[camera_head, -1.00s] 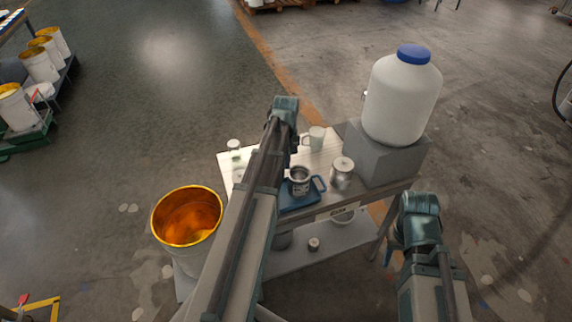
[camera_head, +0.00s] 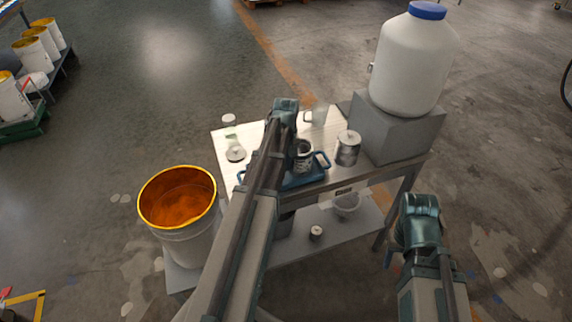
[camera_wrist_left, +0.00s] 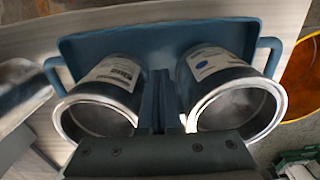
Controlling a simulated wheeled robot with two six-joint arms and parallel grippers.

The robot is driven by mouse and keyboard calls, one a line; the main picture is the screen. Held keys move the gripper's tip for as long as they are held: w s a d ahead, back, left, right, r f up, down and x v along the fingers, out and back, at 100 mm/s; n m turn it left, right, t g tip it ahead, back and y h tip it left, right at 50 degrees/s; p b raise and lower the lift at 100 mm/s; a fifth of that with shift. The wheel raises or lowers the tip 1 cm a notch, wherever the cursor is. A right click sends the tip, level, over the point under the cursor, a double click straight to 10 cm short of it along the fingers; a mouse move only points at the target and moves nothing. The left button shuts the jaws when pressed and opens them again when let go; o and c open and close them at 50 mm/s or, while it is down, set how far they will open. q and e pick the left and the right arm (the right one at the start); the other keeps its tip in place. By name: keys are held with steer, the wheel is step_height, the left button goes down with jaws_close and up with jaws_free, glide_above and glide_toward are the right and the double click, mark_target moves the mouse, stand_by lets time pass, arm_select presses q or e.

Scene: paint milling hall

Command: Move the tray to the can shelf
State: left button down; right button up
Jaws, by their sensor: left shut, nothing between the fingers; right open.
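The blue tray (camera_head: 306,179) lies on the table, with a handle at each end. In the left wrist view the tray (camera_wrist_left: 215,31) holds two open metal cans, a left can (camera_wrist_left: 108,92) and a right can (camera_wrist_left: 225,85), both labelled. My left gripper (camera_wrist_left: 160,88) is shut and empty between the two cans, over the tray. In the head view my left arm hides its fingers, most of the tray and one can; the other can (camera_head: 304,157) shows beside the arm. My right gripper (camera_head: 391,258) is open and low, right of the table, apart from the tray.
A lidded metal tin (camera_head: 347,149) stands just right of the tray, before a grey block (camera_head: 400,130) bearing a big white bottle (camera_head: 412,62). An orange-lined bucket (camera_head: 178,215) stands by the table. A rack with several pails (camera_head: 32,45) is far left.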

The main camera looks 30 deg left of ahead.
mark_target(290, 177)
arm_select(q)
step_height(290, 177, down, 2)
steer(key=shift+f+b, duration=0.15)
steer(key=shift+b, duration=0.4)
steer(key=shift+s+d+f+b, duration=0.15)
steer(key=shift+f+b, duration=0.15)
steer(key=shift+b, duration=0.05)
steer(key=s+d, duration=0.2)
steer(key=shift+s+d+r+p, duration=0.15)
steer(key=shift+d+r+p, duration=0.2)
steer(key=shift+r+p, duration=0.05)
arm_select(e)
step_height(290, 177, down, 2)
steer(key=shift+f, duration=0.1)
arm_select(q)
steer(key=s+d, duration=0.2)
steer(key=d, duration=0.1)
steer(key=s+d, duration=0.3)
